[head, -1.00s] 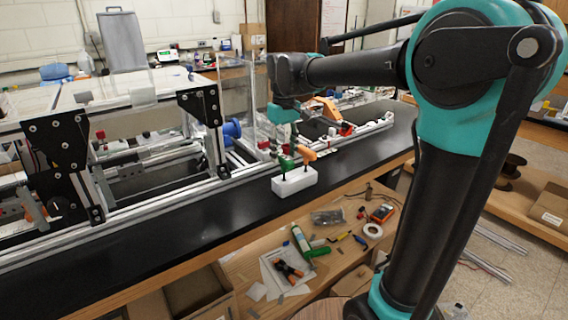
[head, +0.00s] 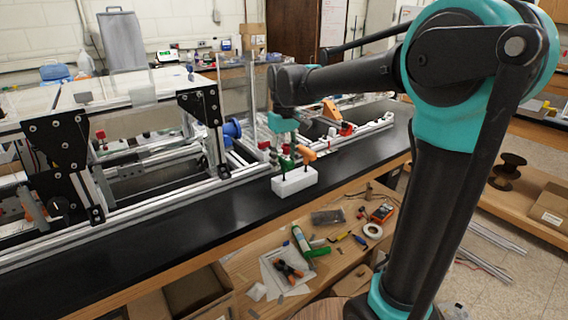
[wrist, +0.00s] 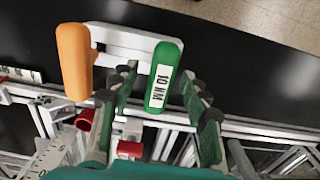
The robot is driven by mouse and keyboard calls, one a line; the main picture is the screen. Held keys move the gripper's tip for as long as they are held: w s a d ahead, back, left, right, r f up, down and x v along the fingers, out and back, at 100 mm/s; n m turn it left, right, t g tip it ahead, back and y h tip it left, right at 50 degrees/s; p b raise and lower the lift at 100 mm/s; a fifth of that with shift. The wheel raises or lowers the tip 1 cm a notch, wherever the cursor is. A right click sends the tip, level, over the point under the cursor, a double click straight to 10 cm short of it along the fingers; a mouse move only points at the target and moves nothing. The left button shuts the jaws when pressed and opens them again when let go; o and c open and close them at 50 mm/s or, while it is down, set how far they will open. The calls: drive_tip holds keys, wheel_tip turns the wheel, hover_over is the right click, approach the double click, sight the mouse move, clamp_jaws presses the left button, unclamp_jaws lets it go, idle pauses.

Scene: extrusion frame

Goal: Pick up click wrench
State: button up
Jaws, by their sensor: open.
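A white holder block (head: 296,183) stands on the black bench top near its front edge. Two upright tools are in it: one with a green handle (head: 286,164) and one with an orange handle (head: 306,153). In the wrist view the green handle (wrist: 163,78) has a white label reading "10 NM", and the orange handle (wrist: 73,60) is at its left. My gripper (wrist: 161,85) is open, with its fingers on either side of the green handle. Contact cannot be told. The orange handle is outside the fingers. The white holder also shows in the wrist view (wrist: 125,42).
An aluminium extrusion frame (head: 150,204) runs along the bench behind the holder. Red parts (wrist: 130,149) and rails lie close under my gripper. The black bench top (head: 215,207) is clear left of the holder. A lower wooden shelf with loose tools is in front.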

drive_tip(key=shift+c, duration=0.3)
clamp_jaws()
drive_tip(key=shift+r, duration=0.1)
wheel_tip(320, 180, up, 20)
drive_tip(key=shift+r, duration=0.15)
idle(0.5)
drive_tip(key=c, duration=0.8)
unclamp_jaws()
clamp_jaws()
